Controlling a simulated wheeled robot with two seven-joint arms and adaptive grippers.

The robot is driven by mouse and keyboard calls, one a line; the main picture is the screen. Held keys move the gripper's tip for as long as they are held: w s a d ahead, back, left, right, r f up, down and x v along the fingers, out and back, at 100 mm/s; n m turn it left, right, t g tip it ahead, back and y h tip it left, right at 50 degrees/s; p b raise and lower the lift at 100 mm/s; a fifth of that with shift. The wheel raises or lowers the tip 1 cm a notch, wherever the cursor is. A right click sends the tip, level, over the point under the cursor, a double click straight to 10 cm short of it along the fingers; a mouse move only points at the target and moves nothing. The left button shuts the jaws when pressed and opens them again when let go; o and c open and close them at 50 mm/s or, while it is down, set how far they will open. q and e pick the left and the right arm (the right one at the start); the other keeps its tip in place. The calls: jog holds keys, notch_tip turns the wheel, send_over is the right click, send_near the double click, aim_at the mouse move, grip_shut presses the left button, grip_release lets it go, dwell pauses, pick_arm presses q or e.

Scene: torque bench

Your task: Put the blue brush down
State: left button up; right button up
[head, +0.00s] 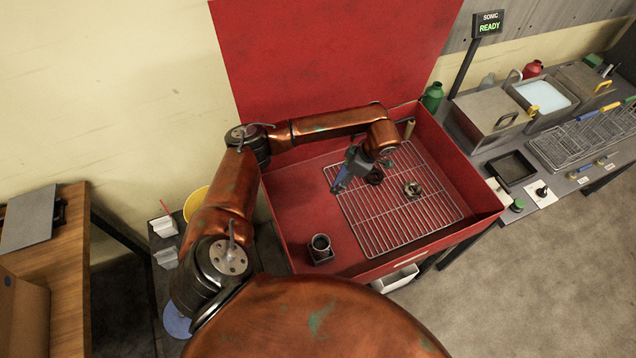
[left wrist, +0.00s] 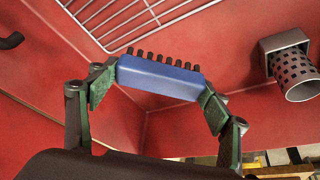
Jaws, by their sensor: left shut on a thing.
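The blue brush (left wrist: 160,78) has a blue block-shaped back and a row of dark bristles. In the left wrist view my left gripper (left wrist: 158,88) is shut on it, with one green-padded finger at each end. In the head view the left gripper (head: 352,168) hangs above the red basin, near the left edge of the wire rack. My right gripper is in neither view.
The red basin (head: 300,222) holds a wire rack (head: 385,225) with metal parts (head: 412,189) on it. A perforated cup (head: 320,245) stands at its front left. The basin floor left of the rack is mostly bare. A green bottle (head: 433,97) stands behind the right wall.

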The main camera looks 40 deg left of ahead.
pick_arm(q)
jog(key=a+f, duration=0.4)
jog(key=a, duration=0.1)
jog(key=s+a+f, duration=0.1)
jog(key=a+f, duration=0.1)
jog(key=a, duration=0.1)
jog(key=shift+a+f, duration=0.25)
jog(key=shift+f, duration=0.15)
jog(key=shift+a+f, duration=0.3)
jog(key=f, duration=0.3)
jog(key=shift+a+f, duration=0.1)
jog(key=shift+a, duration=0.15)
jog(key=shift+f, duration=0.25)
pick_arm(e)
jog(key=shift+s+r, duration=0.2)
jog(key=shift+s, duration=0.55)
pick_arm(q)
jog(key=shift+f, duration=0.2)
jog(key=o, duration=1)
jog(key=shift+r, duration=0.1)
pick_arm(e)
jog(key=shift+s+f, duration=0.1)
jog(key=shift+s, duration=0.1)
